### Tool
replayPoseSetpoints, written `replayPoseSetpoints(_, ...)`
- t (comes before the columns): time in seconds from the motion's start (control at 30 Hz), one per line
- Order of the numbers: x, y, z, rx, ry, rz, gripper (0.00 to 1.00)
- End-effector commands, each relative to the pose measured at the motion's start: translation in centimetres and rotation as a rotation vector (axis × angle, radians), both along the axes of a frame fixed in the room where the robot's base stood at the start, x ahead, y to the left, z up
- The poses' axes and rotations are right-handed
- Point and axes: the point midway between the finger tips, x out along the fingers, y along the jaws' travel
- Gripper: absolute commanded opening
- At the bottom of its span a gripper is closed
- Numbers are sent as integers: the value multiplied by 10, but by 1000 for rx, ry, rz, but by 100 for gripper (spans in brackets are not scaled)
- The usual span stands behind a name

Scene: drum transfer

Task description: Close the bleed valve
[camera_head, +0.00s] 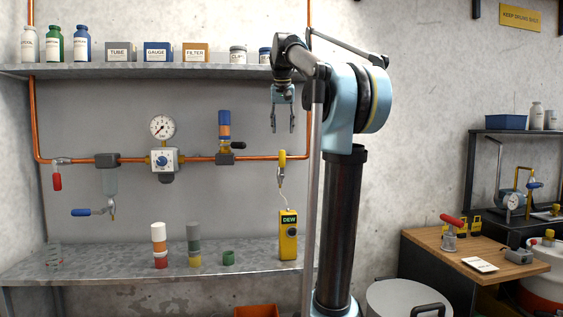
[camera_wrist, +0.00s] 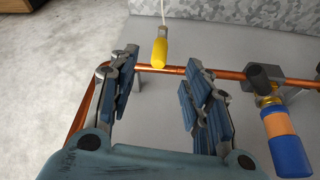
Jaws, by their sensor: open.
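Several valve fittings sit along the copper pipe (camera_head: 195,160), and no label in view tells which is the bleed valve. A yellow-handled fitting (camera_head: 282,160) is at the pipe's right end; its handle also shows in the wrist view (camera_wrist: 159,52). A red lever (camera_head: 57,181) hangs down at the far left. My gripper (camera_head: 283,131) is open and empty, pointing down, above and apart from the yellow fitting in the head view. In the wrist view its fingers (camera_wrist: 160,105) are spread wide.
A pressure gauge (camera_head: 162,127) and a blue-and-orange canister (camera_head: 224,128) rise from the pipe. An upper shelf (camera_head: 150,70) holds bottles and boxes. The lower shelf (camera_head: 125,265) holds stacked cylinders (camera_head: 159,240) and a yellow DEW meter (camera_head: 288,240). A wooden side table (camera_head: 490,262) is at right.

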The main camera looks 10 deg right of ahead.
Motion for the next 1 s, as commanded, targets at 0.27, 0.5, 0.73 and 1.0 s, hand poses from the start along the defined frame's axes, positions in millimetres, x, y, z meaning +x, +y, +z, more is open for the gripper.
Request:
replayPoseSetpoints(0.27,20,2,20,2,-13,-12,45)
replayPoseSetpoints(0.5,30,0,-6,1,-12,-14,45)
replayPoseSetpoints(0.73,45,-3,-44,1,-12,-13,45)
replayPoseSetpoints(1.0,63,-7,-88,1,-12,-13,45)
